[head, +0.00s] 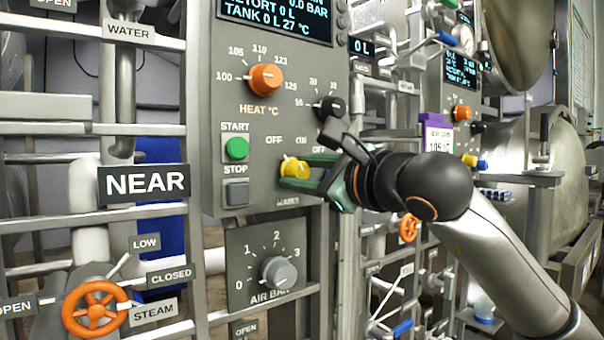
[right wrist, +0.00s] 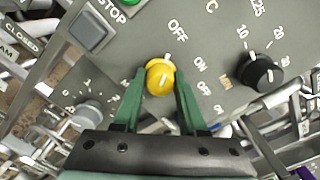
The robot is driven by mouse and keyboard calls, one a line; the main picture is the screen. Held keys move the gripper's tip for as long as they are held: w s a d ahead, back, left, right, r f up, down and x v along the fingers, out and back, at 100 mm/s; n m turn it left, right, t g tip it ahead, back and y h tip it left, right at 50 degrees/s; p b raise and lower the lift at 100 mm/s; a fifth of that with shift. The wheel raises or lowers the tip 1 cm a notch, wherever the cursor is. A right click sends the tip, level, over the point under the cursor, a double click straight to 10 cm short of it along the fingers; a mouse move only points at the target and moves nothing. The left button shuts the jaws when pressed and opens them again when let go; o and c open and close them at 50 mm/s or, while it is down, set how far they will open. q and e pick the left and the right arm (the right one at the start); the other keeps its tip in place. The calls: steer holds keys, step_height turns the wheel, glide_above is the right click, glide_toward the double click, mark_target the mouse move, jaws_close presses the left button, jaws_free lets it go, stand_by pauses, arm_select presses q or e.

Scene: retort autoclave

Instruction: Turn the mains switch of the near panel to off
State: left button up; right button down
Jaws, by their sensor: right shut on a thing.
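The mains switch (head: 294,168) is a yellow knob on the grey near panel (head: 225,75), above the partly hidden MAINS label. The NEAR sign (head: 145,183) hangs left of the panel. My right gripper (head: 291,170) has its green fingers on either side of the knob, shut on it. In the right wrist view the yellow knob (right wrist: 160,76) sits between the fingertips (right wrist: 160,80). The knob's white mark points up toward the OFF label (right wrist: 178,30); the ON label (right wrist: 200,65) lies to the right. My left gripper is not in view.
The orange heat knob (head: 266,78), a black knob (head: 331,106), the green start button (head: 236,149) and the grey stop button (head: 237,193) are close by. The air bar knob (head: 279,272) is below. Pipes and an orange valve wheel (head: 96,308) crowd the left.

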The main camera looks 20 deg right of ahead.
stand_by(0.3)
steer(key=shift+c, duration=2.3)
jaws_free()
steer(key=b+v, duration=0.1)
steer(key=v, duration=1.1)
steer(key=shift+s+b, duration=0.25)
steer(key=shift+b, duration=0.1)
steer(key=shift+r, duration=0.1)
